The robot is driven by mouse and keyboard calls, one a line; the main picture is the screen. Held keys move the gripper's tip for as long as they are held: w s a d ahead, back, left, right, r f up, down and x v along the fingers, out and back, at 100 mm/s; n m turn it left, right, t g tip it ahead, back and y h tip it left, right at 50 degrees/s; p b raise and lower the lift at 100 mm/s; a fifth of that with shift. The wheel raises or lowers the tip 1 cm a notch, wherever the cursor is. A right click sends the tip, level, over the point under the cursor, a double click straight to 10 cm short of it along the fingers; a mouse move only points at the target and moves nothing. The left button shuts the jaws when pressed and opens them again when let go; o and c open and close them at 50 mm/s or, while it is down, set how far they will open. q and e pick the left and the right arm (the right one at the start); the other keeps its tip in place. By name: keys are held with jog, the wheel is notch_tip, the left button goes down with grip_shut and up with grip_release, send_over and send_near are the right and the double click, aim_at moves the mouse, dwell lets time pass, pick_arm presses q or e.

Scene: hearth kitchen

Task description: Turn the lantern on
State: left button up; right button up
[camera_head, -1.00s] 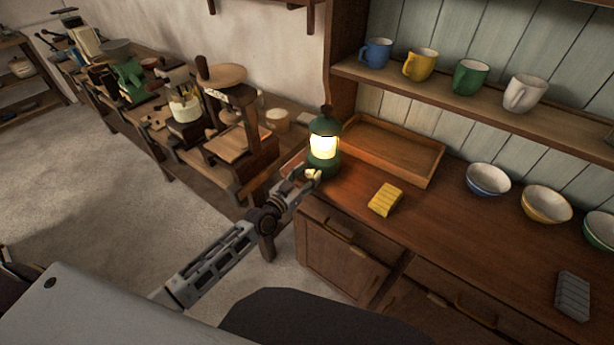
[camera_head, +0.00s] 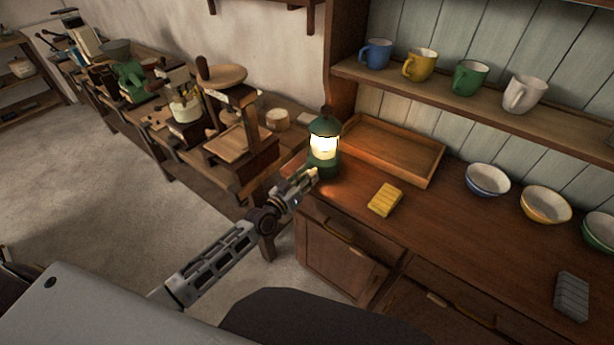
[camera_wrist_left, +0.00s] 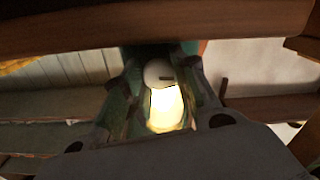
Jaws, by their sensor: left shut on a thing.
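The green lantern (camera_head: 323,130) stands upright on the left end of the wooden counter (camera_head: 455,240). Its glass glows bright yellow-white. My left gripper (camera_head: 310,179) is at the lantern's base, on the near side. In the left wrist view, a round pale knob (camera_wrist_left: 159,73) with a dark mark sits between the fingers of the left gripper (camera_wrist_left: 160,90), and the gripper is shut on it. A bright glow shows just below the knob in that view. The exact finger contact is hard to see. My right gripper is not in view.
A yellow sponge-like block (camera_head: 385,199) lies right of the lantern, and a wooden tray (camera_head: 395,150) lies behind it. Bowls (camera_head: 488,180) stand farther right; mugs (camera_head: 470,77) stand on the shelf above. A cluttered bench (camera_head: 175,140) is at the left.

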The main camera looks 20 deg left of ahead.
pick_arm(q)
jog(key=shift+n, duration=0.8)
jog(key=o, duration=1)
jog(key=v, duration=1.2)
dwell(0.7)
